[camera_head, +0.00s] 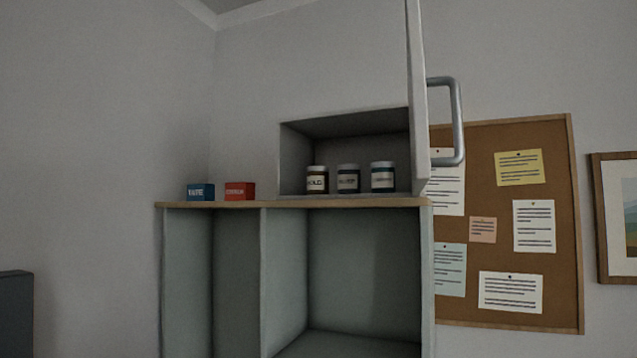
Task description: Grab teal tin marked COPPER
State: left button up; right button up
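Three small jars or tins with pale lids stand upright in a row inside an open wall box (297,160) on top of the shelf unit. The left one (317,181) is dark brown, with a label that seems to read GOLD. The middle one (348,180) is dark greyish, its label too blurred to read. The right one (382,178) looks blue-teal; its label is also too small to read, so I cannot confirm COPPER. Neither of my grippers is in view.
The box's door (417,100) stands open at the right, its metal handle (458,120) jutting out. A blue box (200,192) and a red box (240,191) sit on the wooden top (290,204), left of the jars. The visible compartments below (360,260) look empty.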

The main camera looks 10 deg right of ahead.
aim_at(382, 173)
jog(key=i+j+z, duration=0.2)
jog(key=j+z, duration=0.15)
jog(key=i+j+z, duration=0.1)
jog(key=j+z, duration=0.25)
jog(key=i+j+z, duration=0.1)
jog(key=j+z, duration=0.3)
jog(key=z, duration=0.15)
